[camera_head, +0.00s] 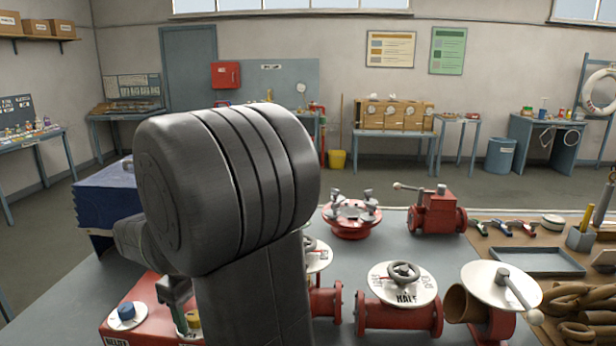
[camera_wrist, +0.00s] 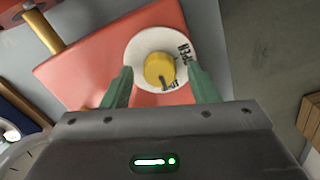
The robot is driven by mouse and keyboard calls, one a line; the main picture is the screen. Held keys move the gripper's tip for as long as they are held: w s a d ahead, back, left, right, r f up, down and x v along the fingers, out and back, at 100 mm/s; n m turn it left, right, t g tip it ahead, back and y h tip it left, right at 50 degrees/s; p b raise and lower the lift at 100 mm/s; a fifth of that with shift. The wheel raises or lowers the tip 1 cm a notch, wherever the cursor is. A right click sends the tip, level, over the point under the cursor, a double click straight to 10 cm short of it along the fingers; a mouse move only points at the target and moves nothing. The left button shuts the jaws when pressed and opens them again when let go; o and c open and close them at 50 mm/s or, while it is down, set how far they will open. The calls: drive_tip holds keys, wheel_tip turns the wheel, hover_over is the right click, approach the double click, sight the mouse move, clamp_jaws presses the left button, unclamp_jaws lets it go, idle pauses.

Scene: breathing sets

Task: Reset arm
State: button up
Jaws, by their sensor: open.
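My gripper shows in the wrist view (camera_wrist: 160,88) with its two green fingers apart, one on each side of a yellow knob (camera_wrist: 159,68). The knob sits on a white round dial plate (camera_wrist: 140,46) with black lettering, on a red box (camera_wrist: 90,62). I cannot tell whether the fingers touch the plate; nothing is clamped between them. In the head view my large grey arm link covers the middle left. The red box (camera_head: 112,330) shows at the bottom left, with a blue knob (camera_head: 126,311) and part of the yellow knob (camera_head: 193,319) beside my partly hidden gripper.
Red valves stand on the grey table: one with several handles (camera_head: 350,222), one with a lever (camera_head: 437,214), one labelled HALF (camera_head: 400,318) and one with a white disc (camera_head: 488,322). A blue tray (camera_head: 538,262) and coiled rope (camera_head: 580,300) lie at right.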

drive_tip(key=n+b, duration=0.1)
drive_tip(key=n, duration=0.4)
drive_tip(key=n+b, duration=0.1)
drive_tip(key=n, duration=0.4)
drive_tip(key=shift+b, duration=0.35)
drive_tip(key=shift+s+d, duration=0.1)
drive_tip(key=shift+d, duration=0.05)
